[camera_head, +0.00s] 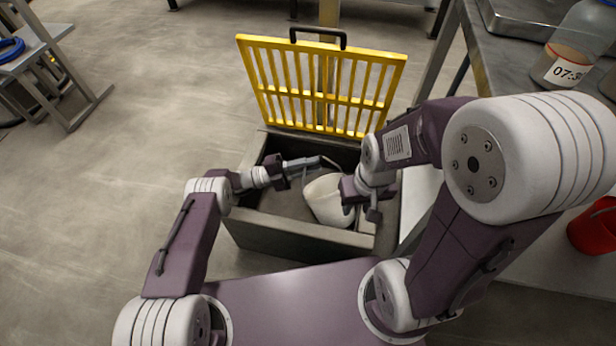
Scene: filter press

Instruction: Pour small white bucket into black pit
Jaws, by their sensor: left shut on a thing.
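The small white bucket (325,203) is tilted inside the opening of the pit, a grey-walled box (290,229) with a dark inside. My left gripper (319,162) reaches in from the left and is shut on the bucket, at its thin handle near the upper rim. My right gripper (366,205) is at the bucket's right side, close to its wall. Its fingers are partly hidden by its own body, so I cannot tell whether they are open or shut. The bucket's mouth and contents are not clearly visible.
A yellow grate (318,85) with a black handle stands raised behind the pit. A metal bench (500,60) with a clear container labelled 07:3 (572,62) is at the right. A red bucket (593,228) stands at the far right.

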